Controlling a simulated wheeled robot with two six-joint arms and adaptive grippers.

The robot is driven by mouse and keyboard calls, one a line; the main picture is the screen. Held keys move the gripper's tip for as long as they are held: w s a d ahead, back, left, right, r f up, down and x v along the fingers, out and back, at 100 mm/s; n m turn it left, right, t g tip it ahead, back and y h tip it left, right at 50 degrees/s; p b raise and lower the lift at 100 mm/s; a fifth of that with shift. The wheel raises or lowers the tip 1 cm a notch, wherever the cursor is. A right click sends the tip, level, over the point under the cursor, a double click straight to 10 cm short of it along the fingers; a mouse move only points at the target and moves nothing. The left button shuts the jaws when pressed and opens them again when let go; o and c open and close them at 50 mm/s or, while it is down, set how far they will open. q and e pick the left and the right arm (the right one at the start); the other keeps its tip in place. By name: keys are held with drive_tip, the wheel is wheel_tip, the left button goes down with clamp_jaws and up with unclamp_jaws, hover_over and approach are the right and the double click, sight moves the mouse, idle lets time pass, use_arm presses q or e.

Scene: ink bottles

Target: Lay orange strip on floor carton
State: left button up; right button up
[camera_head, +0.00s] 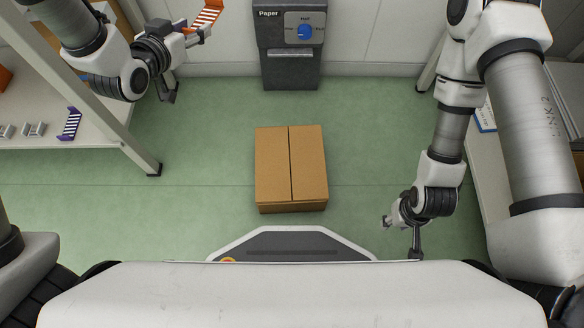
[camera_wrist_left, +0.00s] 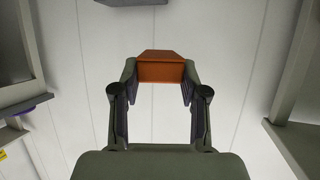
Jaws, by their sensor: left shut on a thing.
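The orange strip (camera_head: 208,16), ridged with white gaps, is held at the top left of the head view, high above the floor. My left gripper (camera_head: 195,32) is shut on it; in the left wrist view the strip (camera_wrist_left: 160,68) sits between the two fingertips of the gripper (camera_wrist_left: 160,82). The brown floor carton (camera_head: 274,165) stands on the green floor in the middle of the head view, its top flaps closed and bare. The strip is up and left of the carton in the picture. My right gripper (camera_head: 402,236) is empty, fingers apart, right of the carton.
A dark paper bin (camera_head: 290,60) with a blue dial stands against the back wall. A left shelf (camera_head: 100,143) holds a purple strip (camera_head: 70,124) and small grey pieces. A side table stands at the right. Green floor around the carton is clear.

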idle(0.6)
use_arm(q)
wheel_tip(320, 180, down, 12)
drive_tip(key=d+n+y, duration=0.1)
drive_tip(key=d+y, duration=0.1)
wheel_tip(320, 180, up, 41)
drive_tip(key=s+a+n+y+p, duration=0.2)
drive_tip(key=p, duration=3.5)
drive_tip(key=s+f, duration=0.4)
drive_tip(key=f, duration=0.1)
drive_tip(key=shift+s+f+t, duration=0.3)
drive_tip(key=shift+f+t, duration=0.1)
drive_tip(key=shift+w+f, duration=0.1)
